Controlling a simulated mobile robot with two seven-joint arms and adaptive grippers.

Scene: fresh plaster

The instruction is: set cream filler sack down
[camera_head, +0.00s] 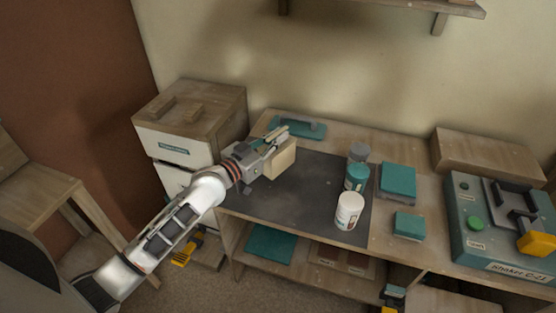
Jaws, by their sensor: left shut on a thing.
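The cream filler sack (281,160) is a small cream block-like pack above the left part of the dark mat (300,196) on the workbench. My left gripper (274,147) reaches in from the left and is shut on the sack. The gripper hides the sack's upper left part. I cannot tell whether the sack's underside touches the mat. My right gripper is not in the view.
Teal boxes (397,181) and a green machine (480,235) are further right. A teal tool (305,128) lies behind. The mat's front middle is clear.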

